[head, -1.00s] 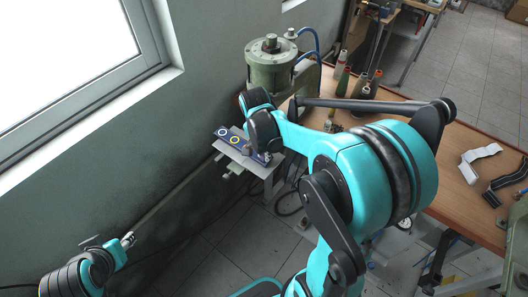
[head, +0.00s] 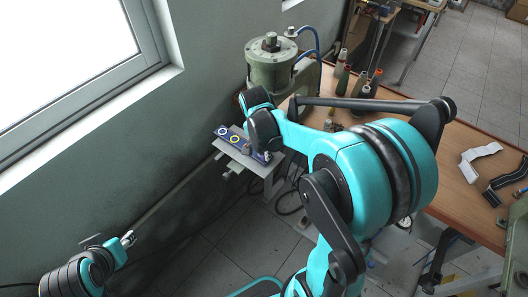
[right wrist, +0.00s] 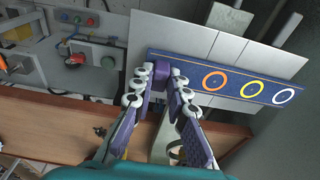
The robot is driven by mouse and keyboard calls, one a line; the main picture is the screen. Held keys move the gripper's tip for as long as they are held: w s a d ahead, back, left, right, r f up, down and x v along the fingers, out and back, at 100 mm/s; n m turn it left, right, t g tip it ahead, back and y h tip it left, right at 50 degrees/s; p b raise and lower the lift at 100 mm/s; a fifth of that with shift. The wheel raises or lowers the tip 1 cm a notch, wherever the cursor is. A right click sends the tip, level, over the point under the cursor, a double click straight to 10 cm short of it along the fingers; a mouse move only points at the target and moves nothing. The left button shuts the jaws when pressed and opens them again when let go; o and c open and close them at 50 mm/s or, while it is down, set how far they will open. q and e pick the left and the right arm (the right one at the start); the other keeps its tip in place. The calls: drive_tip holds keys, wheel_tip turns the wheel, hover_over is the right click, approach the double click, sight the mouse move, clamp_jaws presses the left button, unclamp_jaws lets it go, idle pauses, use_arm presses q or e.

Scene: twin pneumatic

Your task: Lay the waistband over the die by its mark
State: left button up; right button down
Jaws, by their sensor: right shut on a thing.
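The waistband (right wrist: 232,82) is a dark blue strip with a thin yellow line and orange, yellow and white rings. It lies across a pale grey plate (right wrist: 172,32) in the right wrist view. In the head view the waistband (head: 229,136) shows beside the green press. My right gripper (right wrist: 162,78) is shut on the waistband near its left end, away from the rings. In the head view my arm mostly hides this gripper. I cannot make out the die or its mark apart from the plate. My left gripper (head: 129,238) is far from the waistband, at the lower left.
The green press (head: 270,62) stands behind the plate. A wooden table (head: 455,205) holds thread cones (head: 343,75), a white strip (head: 477,158) and a black strip (head: 508,180). A control panel with buttons (right wrist: 90,40) is at the wrist view's left. The wall is close on the left.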

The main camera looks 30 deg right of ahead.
drive_tip(key=shift+f, duration=0.3)
idle(0.4)
drive_tip(key=c, duration=1.4)
unclamp_jaws()
wheel_tip(320, 180, up, 12)
drive_tip(key=a, duration=0.2)
drive_tip(key=s+a+f+n+t+b, duration=0.1)
drive_tip(key=s+a+f+n+t, duration=0.1)
drive_tip(key=s+f+n, duration=0.1)
drive_tip(key=s+a+f+n+t+y+b, duration=0.1)
drive_tip(key=s+a+f+n+t+b, duration=0.1)
drive_tip(key=n, duration=0.4)
drive_tip(key=s+a+f+n+t+b, duration=0.2)
drive_tip(key=s+a+f+n, duration=0.2)
drive_tip(key=s, duration=0.2)
drive_tip(key=shift+a+f+y, duration=0.25)
drive_tip(key=shift+f+y, duration=0.05)
